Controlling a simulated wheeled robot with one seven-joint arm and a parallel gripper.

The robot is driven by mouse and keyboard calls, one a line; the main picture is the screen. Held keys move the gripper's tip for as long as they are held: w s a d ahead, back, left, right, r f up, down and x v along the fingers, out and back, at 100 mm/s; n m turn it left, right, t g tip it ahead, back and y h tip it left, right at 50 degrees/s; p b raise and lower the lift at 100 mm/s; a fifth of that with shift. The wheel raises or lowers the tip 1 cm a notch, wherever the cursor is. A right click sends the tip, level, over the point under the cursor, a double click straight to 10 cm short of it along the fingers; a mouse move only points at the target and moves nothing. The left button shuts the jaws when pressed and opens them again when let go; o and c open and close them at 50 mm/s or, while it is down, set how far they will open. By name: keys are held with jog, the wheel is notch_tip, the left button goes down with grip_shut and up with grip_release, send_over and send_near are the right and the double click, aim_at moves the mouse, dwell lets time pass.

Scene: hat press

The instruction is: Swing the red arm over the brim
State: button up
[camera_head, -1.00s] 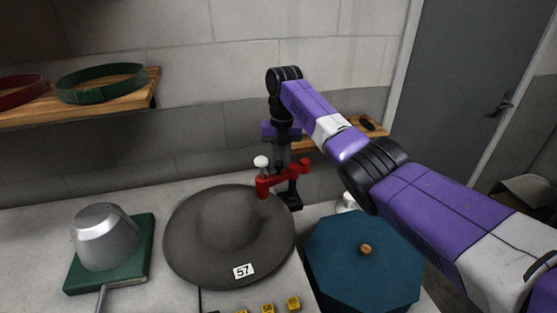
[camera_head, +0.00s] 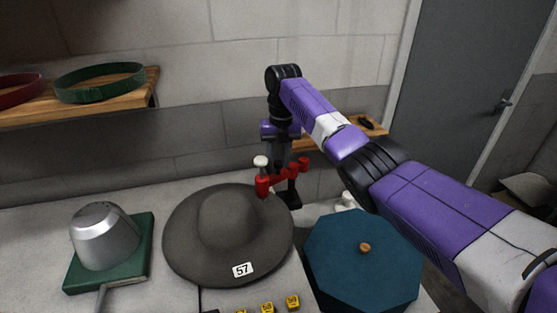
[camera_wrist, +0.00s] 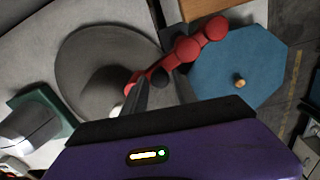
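The red arm (camera_head: 282,177) is on a dark upright post behind the grey hat. It also shows in the wrist view (camera_wrist: 205,36), running from upper right to lower left, with round red knobs at its right part. A white-topped knob (camera_head: 261,162) stands at its left end, which reaches over the back right edge of the hat's brim (camera_head: 184,245). My gripper (camera_wrist: 162,78) points down above the red arm. Its two dark fingers are apart, with part of the red arm showing between them; contact cannot be made out.
A teal octagonal lid (camera_head: 340,275) with a wooden knob lies right of the hat. A metal form (camera_head: 103,240) on a green base stands left. Yellow numbered blocks (camera_head: 267,308) are in front. A shelf (camera_head: 120,98) with hat bands hangs on the left wall.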

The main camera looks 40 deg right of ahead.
notch_tip(320, 180, up, 8)
jog(key=shift+s+d+f+b, duration=0.1)
jog(key=shift+d+f+b, duration=0.1)
jog(key=shift+b, duration=0.55)
